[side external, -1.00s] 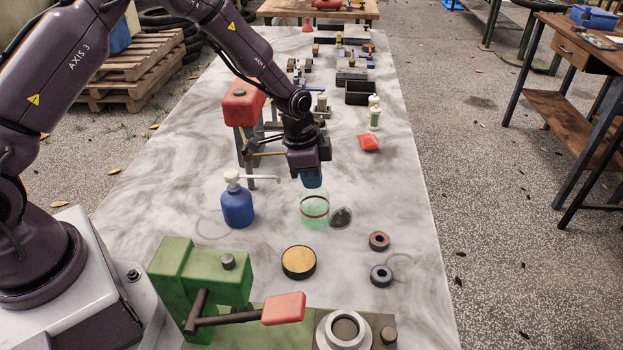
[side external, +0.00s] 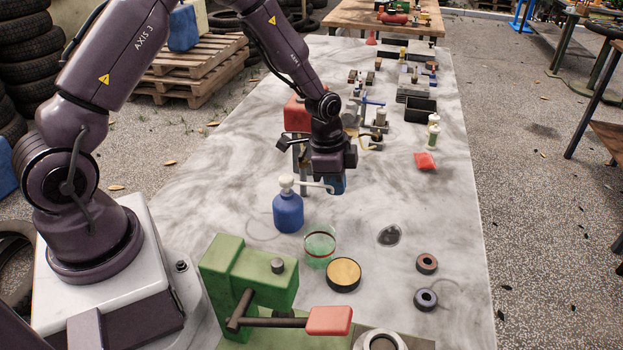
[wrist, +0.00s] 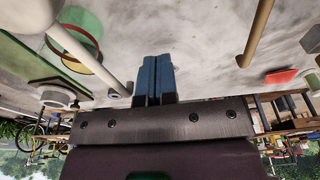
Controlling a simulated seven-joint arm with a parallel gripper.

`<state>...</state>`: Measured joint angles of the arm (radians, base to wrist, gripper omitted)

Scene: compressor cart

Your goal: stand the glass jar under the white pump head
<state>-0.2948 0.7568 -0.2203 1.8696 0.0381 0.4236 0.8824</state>
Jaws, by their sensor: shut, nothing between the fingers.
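The clear greenish glass jar (side external: 319,246) with a red band stands upright on the marble table, in front of and right of the blue pump bottle (side external: 288,212). The bottle's white pump head (side external: 287,182) has a spout reaching right, its end near my fingers. The jar lies below and nearer than this spout in the side view; I cannot tell whether it is exactly beneath the outlet. In the wrist view a white tube crosses in front of the jar (wrist: 78,28). My gripper (side external: 336,190) is shut and empty above the table, its blue fingers (wrist: 155,68) together, apart from the jar.
A yellow-topped round lid (side external: 343,273) lies close to the jar. A green press with a red-handled lever (side external: 329,320) stands nearer the camera. A dark disc (side external: 389,235) and two rings (side external: 426,264) lie to the right. A red machine (side external: 297,115) stands behind.

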